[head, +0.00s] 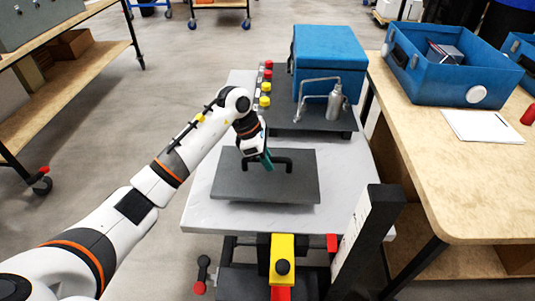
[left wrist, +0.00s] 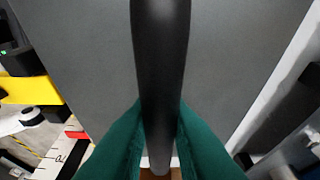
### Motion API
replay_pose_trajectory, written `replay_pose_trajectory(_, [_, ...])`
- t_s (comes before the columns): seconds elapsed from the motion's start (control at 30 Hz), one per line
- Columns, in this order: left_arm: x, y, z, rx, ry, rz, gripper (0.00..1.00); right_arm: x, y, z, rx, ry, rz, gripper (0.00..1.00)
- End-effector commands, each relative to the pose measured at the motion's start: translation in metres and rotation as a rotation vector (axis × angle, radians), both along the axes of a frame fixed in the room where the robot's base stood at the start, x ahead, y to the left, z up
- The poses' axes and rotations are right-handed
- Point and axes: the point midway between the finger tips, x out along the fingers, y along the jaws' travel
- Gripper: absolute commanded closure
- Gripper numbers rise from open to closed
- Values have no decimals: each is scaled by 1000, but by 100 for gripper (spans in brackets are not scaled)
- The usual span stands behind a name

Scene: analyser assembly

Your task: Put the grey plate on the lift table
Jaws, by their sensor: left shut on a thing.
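The grey plate (head: 240,186) with a black bar handle (head: 290,163) lies at the front of the lift table (head: 202,196), a pale marbled top, in the head view. My left gripper (head: 267,160) is over the plate with its green fingers at the handle. In the left wrist view the green fingers (left wrist: 160,135) are shut on the black handle (left wrist: 160,50), one on each side, with the grey plate (left wrist: 95,50) beneath. I cannot tell whether the plate touches the table top or is slightly above it. My right gripper is not in view.
A dark base with a blue box (head: 328,62), a metal bottle (head: 336,103) and red and yellow knobs stands at the table's back. A yellow block (head: 283,258) and black post (head: 368,240) are in front. A wooden bench (head: 450,190) with a blue crate (head: 455,80) is right.

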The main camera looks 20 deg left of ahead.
Motion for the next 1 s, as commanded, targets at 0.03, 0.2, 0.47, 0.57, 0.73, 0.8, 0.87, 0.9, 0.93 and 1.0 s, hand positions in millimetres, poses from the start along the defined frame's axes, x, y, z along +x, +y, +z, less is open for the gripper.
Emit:
replay_pose_trajectory(0.03, [1,-1,-1,-4,-4,0,100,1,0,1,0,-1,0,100])
replay_pose_trajectory(0.2, [1,-1,-23,-4,-3,1,100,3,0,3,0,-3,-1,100])
replay_pose_trajectory(0.47, [1,0,-32,-3,-6,-1,100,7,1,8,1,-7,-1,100])
replay_pose_trajectory(0.57, [1,0,-32,-3,-6,-1,100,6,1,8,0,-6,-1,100])
replay_pose_trajectory(0.73, [0,0,-36,1,1,-1,69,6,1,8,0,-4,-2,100])
replay_pose_trajectory(0.8, [0,0,-36,1,1,-1,62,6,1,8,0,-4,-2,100])
replay_pose_trajectory(0.87, [0,0,-36,1,1,-1,62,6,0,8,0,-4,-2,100])
replay_pose_trajectory(0.9, [0,0,-36,1,1,-1,62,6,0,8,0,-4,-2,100])
replay_pose_trajectory(0.93, [0,0,-36,1,1,-1,62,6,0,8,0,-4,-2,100])
replay_pose_trajectory(1.0, [0,0,-36,1,1,-1,62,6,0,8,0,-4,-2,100])
